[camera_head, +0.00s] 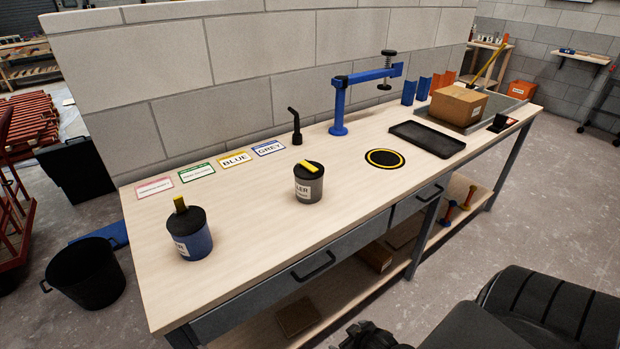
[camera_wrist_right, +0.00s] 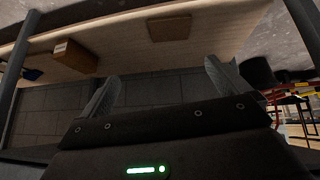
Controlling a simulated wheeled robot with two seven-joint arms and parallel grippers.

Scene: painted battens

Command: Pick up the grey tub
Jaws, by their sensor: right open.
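The grey tub (camera_head: 309,188) stands upright on the workbench (camera_head: 240,225), near the middle of its front part, with a black top, a yellow piece on it and a white label. A blue tub (camera_head: 193,240) with a black top and a yellow piece stands to its left, nearer the bench's left end. My right gripper (camera_head: 368,337) is at the bottom edge of the head view, in front of the bench and apart from both tubs. In the right wrist view its two fingers (camera_wrist_right: 163,85) are spread with nothing between them. My left gripper is not in view.
Coloured label cards (camera_head: 236,160) lie along the wall. A blue clamp arm (camera_head: 340,105) stands behind. A yellow-ringed black disc (camera_head: 384,159), a black tray (camera_head: 427,139) and a cardboard box (camera_head: 458,105) lie to the right. The bench has drawer handles (camera_head: 314,266) and a lower shelf.

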